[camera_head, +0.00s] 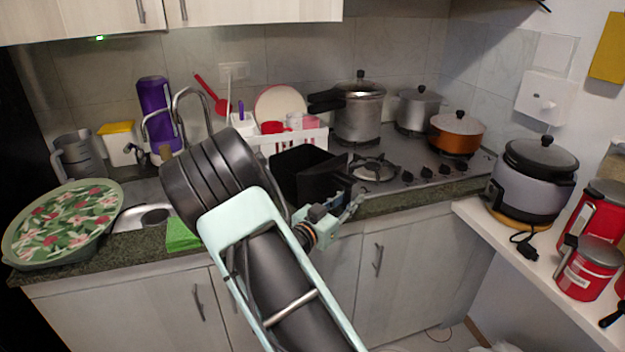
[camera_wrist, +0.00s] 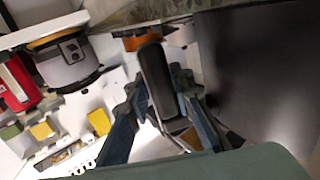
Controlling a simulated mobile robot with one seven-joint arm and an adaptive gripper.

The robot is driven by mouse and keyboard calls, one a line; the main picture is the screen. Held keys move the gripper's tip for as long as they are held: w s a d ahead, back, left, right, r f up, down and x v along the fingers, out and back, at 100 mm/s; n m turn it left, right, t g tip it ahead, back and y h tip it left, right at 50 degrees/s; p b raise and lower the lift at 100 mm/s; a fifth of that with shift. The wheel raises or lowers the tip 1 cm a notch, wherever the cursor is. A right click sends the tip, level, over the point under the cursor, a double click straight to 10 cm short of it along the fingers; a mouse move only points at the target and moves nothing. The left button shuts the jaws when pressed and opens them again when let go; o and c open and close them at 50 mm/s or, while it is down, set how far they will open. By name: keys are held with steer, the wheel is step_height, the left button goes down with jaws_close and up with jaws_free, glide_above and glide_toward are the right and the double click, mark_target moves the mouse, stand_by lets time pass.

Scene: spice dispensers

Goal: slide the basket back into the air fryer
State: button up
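The black basket (camera_head: 300,172) is in the middle of the head view, in front of the counter's back area and left of the hob. Its dark, flat side (camera_wrist: 255,70) fills the right of the wrist view. My gripper (camera_head: 352,203) is at the basket's right front side. In the wrist view, the fingers of my gripper (camera_wrist: 160,95) lie on either side of the black basket handle (camera_wrist: 155,72) and appear closed on it. My arm hides part of the counter. I cannot make out the air fryer in either view.
A hob (camera_head: 375,170) with a steel pressure cooker (camera_head: 360,112) and an orange pot (camera_head: 457,132) is behind to the right. A grey cooker (camera_head: 530,185) and red canisters (camera_head: 585,268) stand on the right shelf. A white dish rack (camera_head: 285,138) is behind the basket.

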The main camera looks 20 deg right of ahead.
mark_target(348, 185)
jaws_close()
steer(key=shift+r, duration=0.15)
steer(key=shift+r+p, duration=1.75)
steer(key=shift+r, duration=0.7)
